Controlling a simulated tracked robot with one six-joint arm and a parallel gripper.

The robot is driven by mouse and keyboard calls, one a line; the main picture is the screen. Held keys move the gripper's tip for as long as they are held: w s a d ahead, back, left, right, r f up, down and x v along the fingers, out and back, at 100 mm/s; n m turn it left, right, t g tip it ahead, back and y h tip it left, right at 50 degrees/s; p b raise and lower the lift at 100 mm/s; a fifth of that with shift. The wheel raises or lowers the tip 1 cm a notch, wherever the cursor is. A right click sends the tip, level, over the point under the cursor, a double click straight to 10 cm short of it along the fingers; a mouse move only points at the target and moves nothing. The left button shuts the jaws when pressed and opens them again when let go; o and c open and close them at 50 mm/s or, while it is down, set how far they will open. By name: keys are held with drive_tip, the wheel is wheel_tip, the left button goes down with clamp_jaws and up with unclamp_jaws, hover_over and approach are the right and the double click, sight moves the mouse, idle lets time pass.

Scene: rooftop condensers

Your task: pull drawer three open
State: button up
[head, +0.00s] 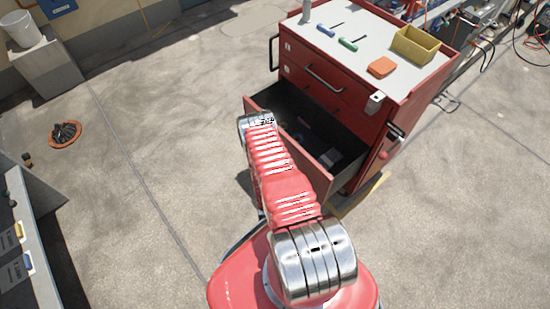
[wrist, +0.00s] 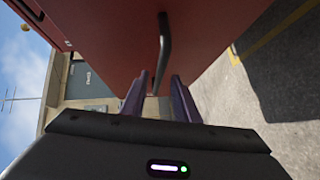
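The red tool cabinet (head: 345,90) stands at the upper right in the head view. Its two upper drawers are shut; a lower drawer (head: 325,168), third from the top, is out, with its dark inside and a few small things showing. In the wrist view the red drawer front (wrist: 215,35) fills the top, with a dark bar handle (wrist: 165,40) on it. My gripper (wrist: 159,75) has its two fingers apart, one on each side of the handle's near end, with a gap showing. In the head view my arm hides the gripper and this handle.
On the cabinet top lie a blue and a green screwdriver (head: 348,44), a yellow bin (head: 411,44) and an orange block (head: 382,67). A grey bench (head: 22,245) stands at the left edge.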

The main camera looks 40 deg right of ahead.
drive_tip(key=v, duration=1)
drive_tip(key=shift+s+a, duration=0.25)
